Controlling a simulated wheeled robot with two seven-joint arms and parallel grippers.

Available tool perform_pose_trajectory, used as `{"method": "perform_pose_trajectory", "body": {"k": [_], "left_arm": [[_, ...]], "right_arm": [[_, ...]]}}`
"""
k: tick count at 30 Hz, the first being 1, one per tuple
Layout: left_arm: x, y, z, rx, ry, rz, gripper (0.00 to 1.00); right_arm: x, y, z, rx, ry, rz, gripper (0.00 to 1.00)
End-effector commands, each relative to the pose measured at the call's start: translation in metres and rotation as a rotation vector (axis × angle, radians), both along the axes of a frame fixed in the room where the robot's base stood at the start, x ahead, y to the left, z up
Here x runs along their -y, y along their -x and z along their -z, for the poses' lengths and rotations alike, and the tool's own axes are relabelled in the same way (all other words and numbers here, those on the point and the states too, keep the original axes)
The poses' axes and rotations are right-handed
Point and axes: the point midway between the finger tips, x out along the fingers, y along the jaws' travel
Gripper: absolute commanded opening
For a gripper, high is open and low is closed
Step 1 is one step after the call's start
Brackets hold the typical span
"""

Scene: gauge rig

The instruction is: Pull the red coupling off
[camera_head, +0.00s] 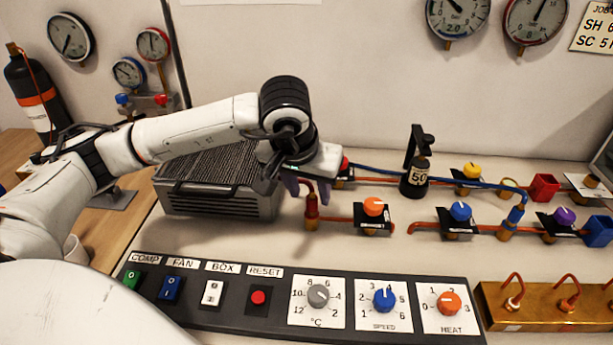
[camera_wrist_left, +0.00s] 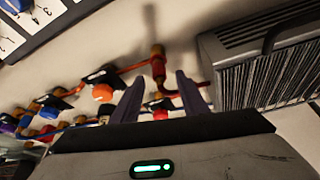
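The red coupling (camera_head: 312,206) stands upright on the bench, joined to a copper pipe on its right and a dark red hose at its top. It also shows in the left wrist view (camera_wrist_left: 158,67), with brass at its end. My left gripper (camera_head: 308,190) is open, its two dark purple fingers pointing down around the coupling's upper part. In the left wrist view the fingertips (camera_wrist_left: 159,76) lie on either side of the coupling, with gaps visible, so it is not clamped. How deep the coupling sits between the fingers is unclear. My right gripper is not in view.
A grey finned unit (camera_head: 220,185) stands left of the coupling. An orange-knob valve (camera_head: 374,208) is close on the right, and a black "50" canister (camera_head: 415,178) is behind. A blue-ended hose coupling (camera_head: 514,216) is farther right. The control panel (camera_head: 270,325) lies in front.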

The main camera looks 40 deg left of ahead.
Motion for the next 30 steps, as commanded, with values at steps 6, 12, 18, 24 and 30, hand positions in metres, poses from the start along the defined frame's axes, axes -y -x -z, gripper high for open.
{"method": "perform_pose_trajectory", "body": {"k": [6,12,18,24,30], "left_arm": [[-0.002,-0.010,0.026,-0.003,0.000,0.001,0.40],[-0.003,-0.013,0.032,0.000,0.001,0.002,0.40],[-0.003,-0.013,0.032,0.000,0.001,0.002,0.40],[-0.003,-0.012,0.032,0.000,0.001,0.002,0.06],[-0.003,-0.013,0.032,0.001,0.002,0.001,0.00]], "right_arm": [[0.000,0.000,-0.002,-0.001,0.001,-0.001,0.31],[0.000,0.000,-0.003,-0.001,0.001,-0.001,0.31],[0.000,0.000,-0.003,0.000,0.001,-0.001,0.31],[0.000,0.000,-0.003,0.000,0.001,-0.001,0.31],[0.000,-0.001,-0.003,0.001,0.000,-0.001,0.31]]}}
